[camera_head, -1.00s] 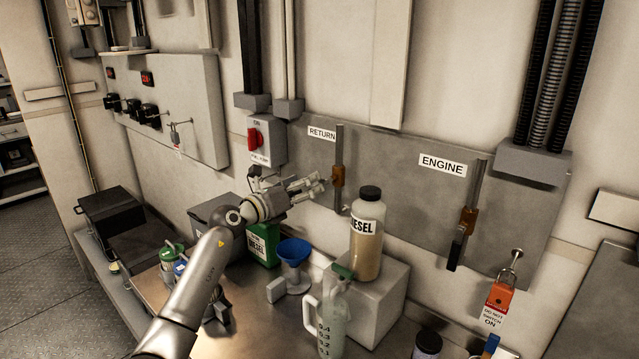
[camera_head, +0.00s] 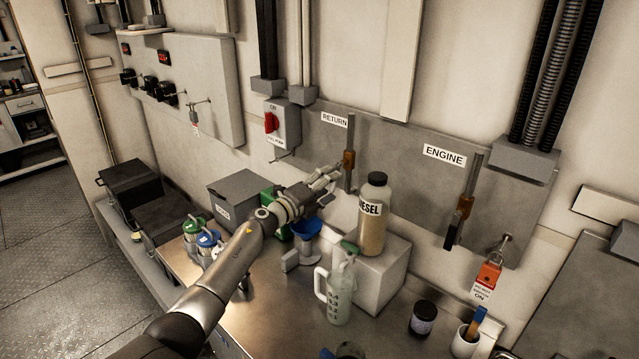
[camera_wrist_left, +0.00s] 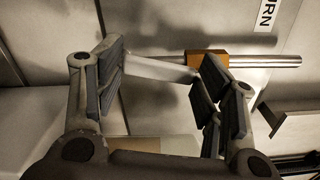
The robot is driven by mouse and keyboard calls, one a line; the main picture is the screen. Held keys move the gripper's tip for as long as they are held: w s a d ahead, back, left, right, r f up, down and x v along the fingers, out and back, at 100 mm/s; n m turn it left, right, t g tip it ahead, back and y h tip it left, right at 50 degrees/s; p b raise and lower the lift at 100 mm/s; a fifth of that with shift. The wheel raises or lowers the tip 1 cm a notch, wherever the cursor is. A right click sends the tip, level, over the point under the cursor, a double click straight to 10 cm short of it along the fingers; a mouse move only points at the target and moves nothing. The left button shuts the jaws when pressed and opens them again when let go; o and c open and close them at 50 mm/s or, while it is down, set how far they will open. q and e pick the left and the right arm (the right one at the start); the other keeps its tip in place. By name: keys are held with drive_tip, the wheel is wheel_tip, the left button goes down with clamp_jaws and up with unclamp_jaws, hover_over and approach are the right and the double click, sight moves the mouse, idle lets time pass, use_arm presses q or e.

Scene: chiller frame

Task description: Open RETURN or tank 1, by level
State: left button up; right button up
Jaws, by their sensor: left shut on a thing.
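The RETURN valve has an orange-brown body (camera_head: 349,159) on a vertical grey pipe, beside the RETURN label (camera_head: 335,120) on a grey wall panel. My left gripper (camera_head: 330,178) reaches it from the left. In the left wrist view, my gripper (camera_wrist_left: 165,85) has a pale grey lever (camera_wrist_left: 155,68) between its finger pads and is shut on it. The lever runs from the orange-brown body (camera_wrist_left: 207,58). In the head view my fingers mostly hide the lever. No tank marked 1 can be made out. My right gripper is out of view.
A DIESEL bottle (camera_head: 372,225) stands on a grey block (camera_head: 385,275) close to my left gripper's right. A blue funnel (camera_head: 306,229) and a jug (camera_head: 340,295) are below. The ENGINE valve (camera_head: 464,206) and a red padlock (camera_head: 489,274) are farther right.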

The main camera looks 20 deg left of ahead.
use_arm(q)
drive_tip(key=shift+s+d+r+n+p, duration=0.1)
drive_tip(key=shift+d+r+n+p, duration=0.05)
drive_tip(key=shift+d+n+p, duration=0.4)
drive_tip(key=shift+s+d+r+n+p, duration=0.15)
drive_tip(key=shift+d+n+p, duration=0.15)
drive_tip(key=shift+n, duration=0.35)
drive_tip(key=shift+o, duration=0.2)
drive_tip(key=shift+d+f+n+p, duration=0.1)
drive_tip(key=shift+d+n+p, duration=0.05)
drive_tip(key=shift+n+p, duration=0.3)
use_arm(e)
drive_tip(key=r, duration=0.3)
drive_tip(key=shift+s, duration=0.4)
